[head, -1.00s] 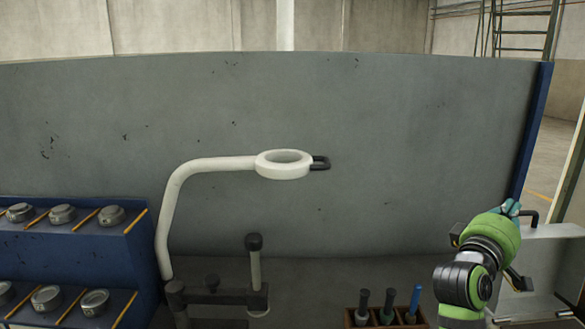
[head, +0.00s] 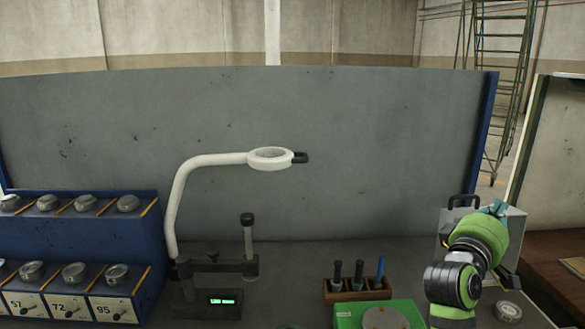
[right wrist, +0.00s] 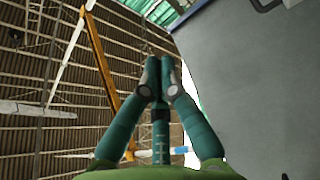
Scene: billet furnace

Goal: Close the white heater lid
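The heater's pale lid (head: 452,222) stands upright at the right of the head view, with a black loop handle (head: 465,201) on its top edge. My right arm hides much of the lid and the heater below it. My right gripper (head: 497,207) is beside the lid, with its teal fingers near the top edge. In the right wrist view the fingers (right wrist: 161,68) point up, their tips together with nothing seen between them. A grey panel (right wrist: 250,85) with a dark handle (right wrist: 266,4) fills the right of that view, apart from the fingers. My left gripper is not in view.
A white ring lamp (head: 270,158) on a bent arm stands mid-bench. A wooden tool rack (head: 357,289) and green box (head: 378,315) are left of my right arm. A round gauge (head: 508,311) lies to its right. A blue gauge rack (head: 148,240) is at left.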

